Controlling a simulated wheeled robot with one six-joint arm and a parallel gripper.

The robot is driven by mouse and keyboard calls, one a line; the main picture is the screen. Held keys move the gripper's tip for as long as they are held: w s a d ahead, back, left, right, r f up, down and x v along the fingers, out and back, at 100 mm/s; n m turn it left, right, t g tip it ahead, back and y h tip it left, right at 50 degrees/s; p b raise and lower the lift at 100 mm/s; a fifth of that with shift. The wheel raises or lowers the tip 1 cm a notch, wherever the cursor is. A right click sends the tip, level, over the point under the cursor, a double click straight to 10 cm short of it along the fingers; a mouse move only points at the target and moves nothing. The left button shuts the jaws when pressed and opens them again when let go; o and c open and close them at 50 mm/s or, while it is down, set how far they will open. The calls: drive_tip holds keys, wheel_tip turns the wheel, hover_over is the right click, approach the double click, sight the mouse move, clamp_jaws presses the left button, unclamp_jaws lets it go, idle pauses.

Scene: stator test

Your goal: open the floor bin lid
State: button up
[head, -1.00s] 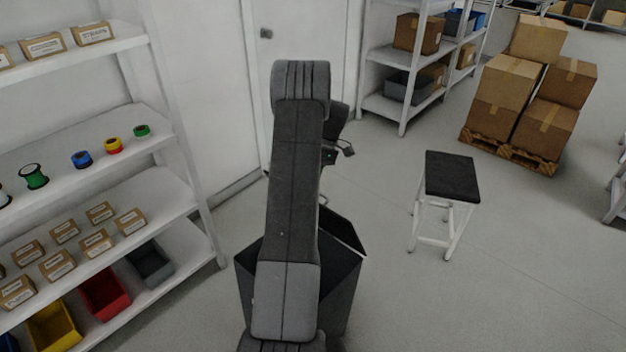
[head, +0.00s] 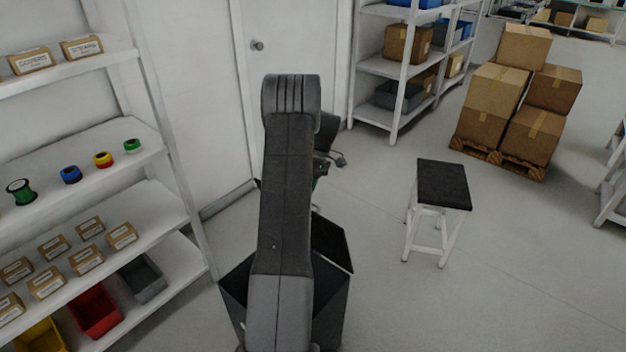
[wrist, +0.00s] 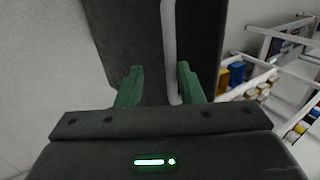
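The floor bin (head: 332,312) is a dark, angular box on the floor, partly hidden behind my arm. A dark panel, seemingly its lid (head: 332,243), stands tilted up at the bin's right side. In the wrist view a dark panel (wrist: 204,40) fills the upper middle, with a pale grey bar-like handle (wrist: 169,40) running along it. My gripper (wrist: 160,72) has green fingers spread apart, with the handle's end between them, closer to the right finger. I cannot tell whether they touch. In the head view my arm hides the fingers.
A white shelf (head: 150,190) with spools, small boxes and coloured bins stands at left. A white door (head: 290,50) is behind the bin. A black-topped stool (head: 443,185) stands to the right, with stacked cartons (head: 500,90) beyond. The floor between bin and stool is clear.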

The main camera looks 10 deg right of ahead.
drive_tip(key=w+d+r+p, duration=0.7)
drive_tip(key=w+d+p, duration=0.1)
drive_tip(key=d+p, duration=0.1)
drive_tip(key=shift+w+d+r, duration=0.2)
drive_tip(key=shift+d+r, duration=0.15)
drive_tip(key=shift+d, duration=0.55)
idle(0.6)
idle(0.4)
